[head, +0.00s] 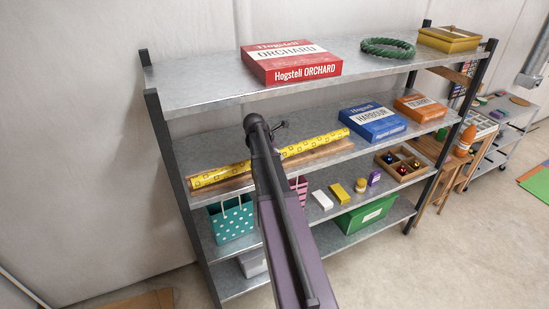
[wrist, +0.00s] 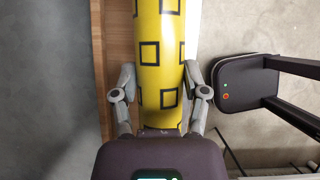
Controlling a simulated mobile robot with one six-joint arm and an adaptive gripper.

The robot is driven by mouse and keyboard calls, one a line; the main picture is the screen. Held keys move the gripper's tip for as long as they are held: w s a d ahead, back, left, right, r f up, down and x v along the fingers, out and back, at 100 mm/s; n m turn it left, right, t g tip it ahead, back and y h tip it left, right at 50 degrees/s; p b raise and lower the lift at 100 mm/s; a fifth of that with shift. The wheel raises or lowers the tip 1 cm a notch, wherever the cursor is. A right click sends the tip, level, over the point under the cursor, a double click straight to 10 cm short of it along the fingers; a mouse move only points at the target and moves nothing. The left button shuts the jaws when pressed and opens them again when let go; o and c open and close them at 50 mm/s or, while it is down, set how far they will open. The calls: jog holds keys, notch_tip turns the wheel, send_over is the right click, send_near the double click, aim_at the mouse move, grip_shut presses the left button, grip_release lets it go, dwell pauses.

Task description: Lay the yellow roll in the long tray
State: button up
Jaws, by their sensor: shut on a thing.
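The yellow roll (head: 220,174), with dark square outlines, lies lengthwise along the long tray (head: 328,150) on the second shelf. The tray is brown and wooden, and shows along the roll's front side. In the wrist view the yellow roll (wrist: 160,50) runs up the picture between the fingers of my gripper (wrist: 160,82), which is shut on it. The tray (wrist: 119,60) shows to the left of the roll there. I cannot tell whether the roll rests on the tray floor or is just above it. In the head view my arm hides the roll's middle and the fingertips.
The top shelf (head: 200,84) above holds a red box (head: 290,63), a green wreath (head: 388,48) and a yellow box (head: 449,38). A blue box (head: 372,123) stands right of the roll's far end. Gift bags (head: 231,219) and small boxes stand on the shelf below.

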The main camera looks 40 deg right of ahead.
jog(key=shift+w+d, duration=0.25)
jog(key=shift+w, duration=0.2)
jog(key=shift+w+d, duration=0.2)
jog(key=shift+w, duration=0.25)
jog(key=shift+f, duration=0.1)
jog(key=shift+w+d, duration=0.3)
jog(key=shift+w, duration=0.25)
notch_tip(320, 180, down, 4)
jog(key=b, duration=0.3)
jog(key=shift+r+b, duration=0.2)
jog(key=shift+b, duration=0.2)
jog(key=o, duration=1.3)
jog(key=shift+r, duration=0.15)
